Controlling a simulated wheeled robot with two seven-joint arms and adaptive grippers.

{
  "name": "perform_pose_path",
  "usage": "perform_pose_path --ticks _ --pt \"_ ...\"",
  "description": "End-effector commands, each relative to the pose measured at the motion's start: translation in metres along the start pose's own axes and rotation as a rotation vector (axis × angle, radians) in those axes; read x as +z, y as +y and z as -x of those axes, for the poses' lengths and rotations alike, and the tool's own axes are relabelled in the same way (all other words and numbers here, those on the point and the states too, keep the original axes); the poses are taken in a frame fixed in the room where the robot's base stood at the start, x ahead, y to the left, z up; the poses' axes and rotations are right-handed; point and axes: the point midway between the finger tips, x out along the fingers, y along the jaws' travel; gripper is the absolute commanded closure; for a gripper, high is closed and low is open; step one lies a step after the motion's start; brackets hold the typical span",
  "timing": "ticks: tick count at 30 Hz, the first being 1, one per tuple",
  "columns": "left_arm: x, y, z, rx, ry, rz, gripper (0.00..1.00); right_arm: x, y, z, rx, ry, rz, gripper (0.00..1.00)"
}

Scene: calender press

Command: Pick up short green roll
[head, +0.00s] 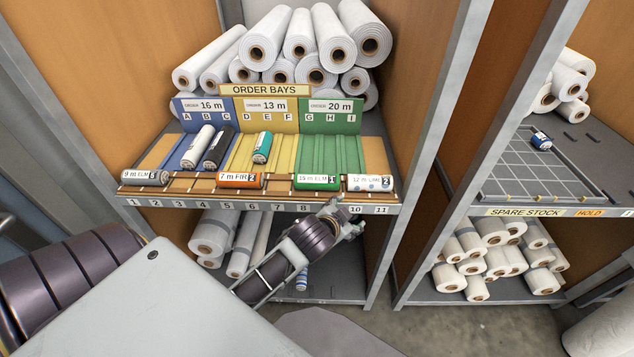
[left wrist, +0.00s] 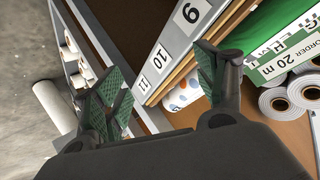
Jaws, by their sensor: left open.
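A green-banded roll (head: 317,182), marked 15 m ELM, lies on the front rail of the order shelf above slots 8 and 9. A shorter teal roll with a white end (head: 262,147) lies in the yellow bay. My left gripper (head: 346,217) is open and empty, just below and in front of the rail's right part, to the right of the green-banded roll. In the left wrist view its spread fingers (left wrist: 160,82) face the shelf edge near labels 10 and 11. A dotted white roll (left wrist: 182,95) shows beyond them. My right gripper is not in view.
On the rail also lie a white ELM roll (head: 146,177), an orange FIR roll (head: 240,180) and the LIME roll (head: 371,183). White and dark rolls lie in the blue bay. A metal post (head: 425,150) stands right of the shelf.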

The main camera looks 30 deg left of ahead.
Motion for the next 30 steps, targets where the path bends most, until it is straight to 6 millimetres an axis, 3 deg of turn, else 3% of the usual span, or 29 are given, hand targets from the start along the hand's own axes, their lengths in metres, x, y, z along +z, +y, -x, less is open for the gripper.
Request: perform_pose_path --ticks 7,15,24,30 --pt "-0.093 -0.025 0.003 -0.128 0.297 -0.170 0.29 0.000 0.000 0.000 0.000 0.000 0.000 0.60" --pt "-0.182 -0.034 0.025 -0.253 0.605 -0.378 0.29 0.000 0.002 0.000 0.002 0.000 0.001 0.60" --pt "-0.259 -0.021 0.064 -0.369 0.927 -0.639 0.29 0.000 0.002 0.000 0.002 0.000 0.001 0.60" --pt "-0.294 -0.001 0.092 -0.431 1.130 -0.835 0.29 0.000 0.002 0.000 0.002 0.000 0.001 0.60"
